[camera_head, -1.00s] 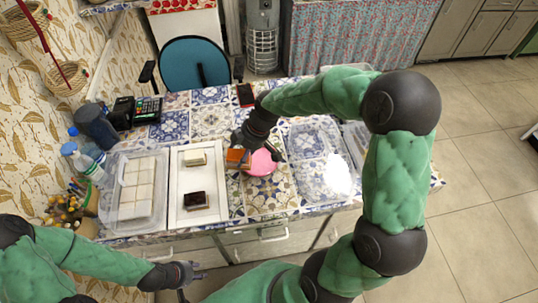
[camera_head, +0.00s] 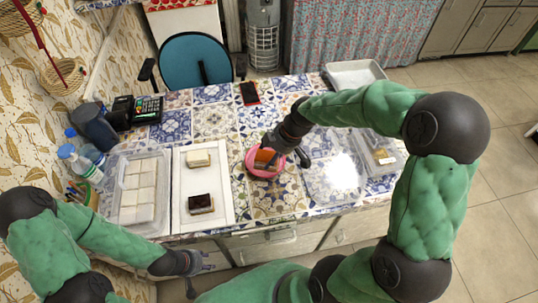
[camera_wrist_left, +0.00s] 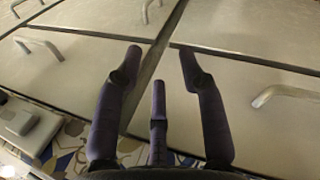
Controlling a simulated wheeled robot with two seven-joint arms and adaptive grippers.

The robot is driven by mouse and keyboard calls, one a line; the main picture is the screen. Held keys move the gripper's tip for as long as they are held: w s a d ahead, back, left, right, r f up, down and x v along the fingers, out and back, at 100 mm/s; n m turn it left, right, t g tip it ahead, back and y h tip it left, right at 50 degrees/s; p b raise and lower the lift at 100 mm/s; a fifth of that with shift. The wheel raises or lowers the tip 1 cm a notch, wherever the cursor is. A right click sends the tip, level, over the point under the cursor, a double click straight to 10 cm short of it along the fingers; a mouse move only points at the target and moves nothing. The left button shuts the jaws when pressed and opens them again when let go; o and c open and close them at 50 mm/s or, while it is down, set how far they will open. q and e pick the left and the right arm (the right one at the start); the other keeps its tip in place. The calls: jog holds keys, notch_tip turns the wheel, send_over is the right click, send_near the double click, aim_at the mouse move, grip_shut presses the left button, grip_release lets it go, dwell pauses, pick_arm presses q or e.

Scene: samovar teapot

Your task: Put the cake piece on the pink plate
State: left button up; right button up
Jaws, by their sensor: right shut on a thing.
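The pink plate (camera_head: 275,174) lies on the blue-patterned tabletop, in the middle of the head view. An orange-brown cake piece (camera_head: 264,156) is over the plate, within its outline. I cannot tell whether it touches the plate. My right gripper (camera_head: 277,150) comes in from the right above the plate and is shut on the cake piece, and its fingers partly hide the piece and plate. My left gripper (camera_head: 202,262) is low in front of the table, away from the plate. In the left wrist view its fingers (camera_wrist_left: 160,66) are spread and empty, facing drawer fronts.
Left of the plate, a white tray (camera_head: 226,204) holds a pale piece (camera_head: 198,158) and a dark piece (camera_head: 200,203). A clear box (camera_head: 160,222) of white blocks stands further left. A clear container (camera_head: 390,168) is at the right. A phone (camera_head: 249,93) lies behind the plate.

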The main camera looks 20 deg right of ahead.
jog(key=w+f, duration=0.2)
jog(key=w+d+f+b, duration=0.1)
jog(key=w+f, duration=0.1)
jog(key=w+d+f+b, duration=0.1)
jog(key=w+f, duration=0.1)
jog(key=shift+w+d+f, duration=0.1)
jog(key=shift+w+d, duration=0.05)
jog(key=shift+w+f, duration=0.15)
jog(key=shift+f, duration=0.1)
jog(key=shift+w+d+f+b, duration=0.1)
jog(key=shift+w+f+b, duration=0.1)
jog(key=shift+f+b, duration=1.1)
jog(key=shift+f+p, duration=0.3)
jog(key=shift+f, duration=0.15)
jog(key=shift+f, duration=0.1)
jog(key=o, duration=1.2)
